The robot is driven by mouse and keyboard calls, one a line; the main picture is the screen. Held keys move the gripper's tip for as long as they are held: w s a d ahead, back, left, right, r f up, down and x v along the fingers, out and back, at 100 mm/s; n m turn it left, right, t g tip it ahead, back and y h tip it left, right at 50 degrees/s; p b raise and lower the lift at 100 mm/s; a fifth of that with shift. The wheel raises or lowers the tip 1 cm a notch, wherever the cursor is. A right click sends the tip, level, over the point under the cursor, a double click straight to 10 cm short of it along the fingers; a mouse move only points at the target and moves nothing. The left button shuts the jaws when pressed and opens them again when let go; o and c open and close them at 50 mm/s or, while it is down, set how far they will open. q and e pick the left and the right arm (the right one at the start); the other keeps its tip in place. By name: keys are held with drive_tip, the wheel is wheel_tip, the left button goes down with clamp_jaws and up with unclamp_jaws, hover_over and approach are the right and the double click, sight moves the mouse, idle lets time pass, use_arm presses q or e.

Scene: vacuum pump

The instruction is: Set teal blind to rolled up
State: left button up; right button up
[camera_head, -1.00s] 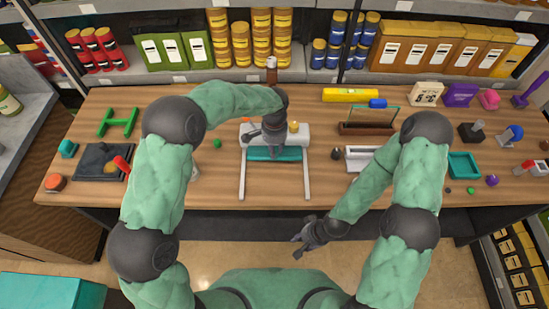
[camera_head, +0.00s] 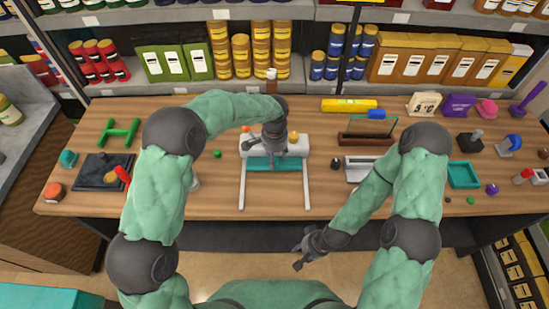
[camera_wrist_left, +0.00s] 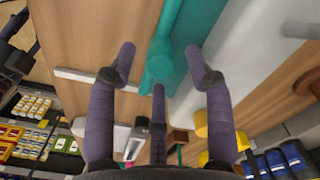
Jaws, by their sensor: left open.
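The blind (camera_head: 291,146) has a white roller housing, a short strip of teal cloth (camera_head: 285,164) below it, and two white rails (camera_head: 242,190) reaching toward the table's front edge. My left gripper (camera_head: 268,153) is over the housing and teal strip. In the left wrist view its fingers (camera_wrist_left: 158,58) are spread on either side of a teal bar with a rounded end (camera_wrist_left: 158,62), with a visible gap on both sides. The teal cloth (camera_wrist_left: 205,18) and white housing (camera_wrist_left: 228,70) lie beside it. My right gripper (camera_head: 300,257) is empty in front of the table, fingers apart.
An orange knob (camera_head: 246,129) and a yellow knob (camera_head: 294,134) are by the housing. A brown bottle (camera_head: 271,82) stands behind. A green ball (camera_head: 217,153) lies left and a dark egg-shaped item (camera_head: 307,163) right. The table between the rails is clear.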

use_arm(q)
wheel_tip(320, 180, up, 11)
idle(0.4)
